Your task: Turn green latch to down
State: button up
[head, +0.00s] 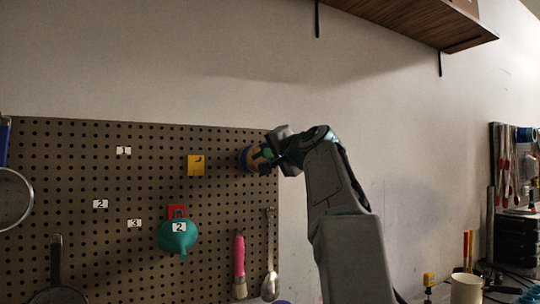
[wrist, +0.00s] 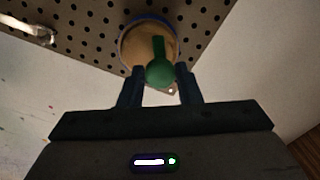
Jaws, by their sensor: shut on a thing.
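The green latch (wrist: 158,50) is a narrow bar with a round end, set on a tan disc (wrist: 135,45) with a blue rim. In the wrist view its round end sits between the two fingers of my gripper (wrist: 160,75), which is shut on the latch. In the head view my gripper (head: 270,156) is at the pegboard's right edge, in front of the blue-rimmed disc (head: 247,158). Only a little of the green latch (head: 267,153) shows there, and my gripper hides part of the disc. I cannot tell from the head view which way the latch points.
The pegboard (head: 70,165) carries a yellow plate (head: 196,166), a teal funnel (head: 175,238), a red piece (head: 177,211), a pink-handled brush (head: 239,262) and a spoon (head: 270,260). A wooden shelf (head: 420,20) is above right.

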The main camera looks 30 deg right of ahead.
dwell(0.4)
jog(key=o, duration=1)
jog(key=shift+c, duration=0.2)
jog(key=s+b, duration=0.3)
jog(key=s, duration=1.1)
jog(key=shift+d, duration=0.2)
jog(key=shift+w+f, duration=0.1)
